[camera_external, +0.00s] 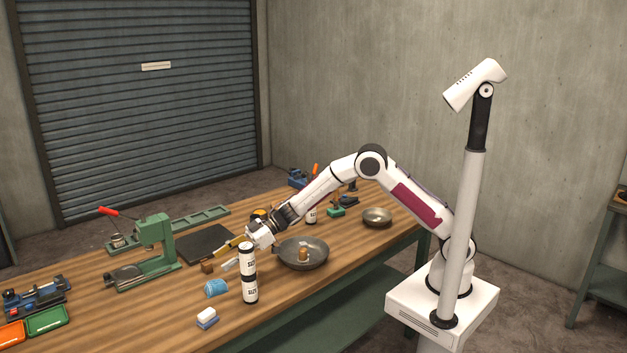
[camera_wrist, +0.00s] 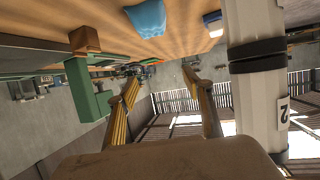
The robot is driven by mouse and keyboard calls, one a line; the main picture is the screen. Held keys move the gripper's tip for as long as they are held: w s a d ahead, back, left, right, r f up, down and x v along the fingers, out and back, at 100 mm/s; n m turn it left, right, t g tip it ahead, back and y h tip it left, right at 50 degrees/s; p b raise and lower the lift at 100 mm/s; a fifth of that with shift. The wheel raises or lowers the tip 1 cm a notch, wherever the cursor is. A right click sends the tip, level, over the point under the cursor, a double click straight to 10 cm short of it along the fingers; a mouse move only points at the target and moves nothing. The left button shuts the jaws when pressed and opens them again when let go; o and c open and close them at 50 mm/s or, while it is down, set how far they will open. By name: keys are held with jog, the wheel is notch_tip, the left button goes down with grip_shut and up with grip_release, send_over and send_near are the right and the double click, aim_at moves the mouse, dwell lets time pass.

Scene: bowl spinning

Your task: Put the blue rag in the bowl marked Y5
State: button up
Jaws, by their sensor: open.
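The blue rag (camera_external: 215,287), a crumpled light-blue lump, lies on the table left of the stacked white cylinders; it also shows at the top of the wrist view (camera_wrist: 147,18). My gripper (camera_external: 231,256) is open and empty above the table, behind the rag and apart from it. Its two fingers (camera_wrist: 161,80) are spread in the wrist view. A wide dark grey bowl (camera_external: 318,260) right of my gripper holds a small brown object. A smaller metal bowl (camera_external: 376,217) stands farther right. I cannot read a Y5 mark on either bowl.
Two stacked white cylinders (camera_external: 249,285) stand close to my gripper; they loom at right in the wrist view (camera_wrist: 258,85). A brown block (camera_external: 207,267), a blue-and-white block (camera_external: 207,317), a green press (camera_external: 150,250) and a dark plate (camera_external: 205,242) are nearby.

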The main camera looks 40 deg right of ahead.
aim_at(217, 281)
jog(key=shift+f, duration=1.7)
jog(key=shift+f, duration=0.6)
jog(key=shift+w+a+f, duration=0.1)
jog(key=shift+a+f, duration=0.2)
jog(key=shift+f, duration=0.4)
jog(key=shift+w+a+f, duration=0.1)
jog(key=shift+a+f, duration=0.15)
jog(key=shift+f, duration=0.45)
jog(key=shift+x, duration=0.85)
jog(key=c, duration=1.2)
